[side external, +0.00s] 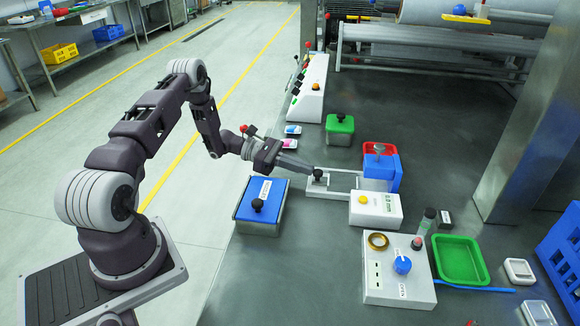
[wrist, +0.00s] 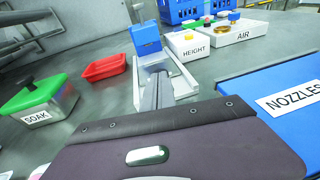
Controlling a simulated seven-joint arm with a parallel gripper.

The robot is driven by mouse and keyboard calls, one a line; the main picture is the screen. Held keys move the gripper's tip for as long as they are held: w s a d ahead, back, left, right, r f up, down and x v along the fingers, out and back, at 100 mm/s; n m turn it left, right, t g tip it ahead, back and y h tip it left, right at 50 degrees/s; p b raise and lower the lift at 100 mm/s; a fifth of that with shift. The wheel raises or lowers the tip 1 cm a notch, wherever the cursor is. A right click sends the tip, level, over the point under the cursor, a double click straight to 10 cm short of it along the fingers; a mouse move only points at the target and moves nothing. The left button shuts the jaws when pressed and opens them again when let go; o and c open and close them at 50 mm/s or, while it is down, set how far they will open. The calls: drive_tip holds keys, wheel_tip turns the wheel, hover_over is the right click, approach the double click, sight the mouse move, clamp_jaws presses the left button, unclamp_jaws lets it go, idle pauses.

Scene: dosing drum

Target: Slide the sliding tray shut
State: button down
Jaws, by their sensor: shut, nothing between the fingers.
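The sliding tray (side external: 326,187) is a small white tray with a black knob (side external: 318,175). It sits at the left end of a white frame (side external: 345,173), out from the blue dosing block (side external: 383,172). My gripper (side external: 311,169) is shut and empty, with its tips low at the knob's left side; I cannot tell whether they touch. In the wrist view my shut fingers (wrist: 158,80) point along the white frame (wrist: 184,85) toward the blue block (wrist: 146,41). The fingers hide the knob and most of the tray there.
A blue-lidded NOZZLES box (side external: 259,205) stands in front of the tray. A green-lidded SOAK box (side external: 340,129) and a red tray (side external: 379,149) lie behind. The HEIGHT box (side external: 376,209) and AIR box (side external: 399,270) are at the front right.

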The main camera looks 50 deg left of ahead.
sight(334, 180)
drive_tip(key=x, duration=0.2)
drive_tip(key=r+x, duration=0.1)
drive_tip(key=x, duration=0.2)
drive_tip(key=w+x, duration=0.1)
drive_tip(key=x, duration=0.1)
drive_tip(key=shift+w+r, duration=0.1)
drive_tip(key=shift+w, duration=0.15)
drive_tip(key=shift+w+d+r, duration=0.1)
drive_tip(key=shift+w+d, duration=0.15)
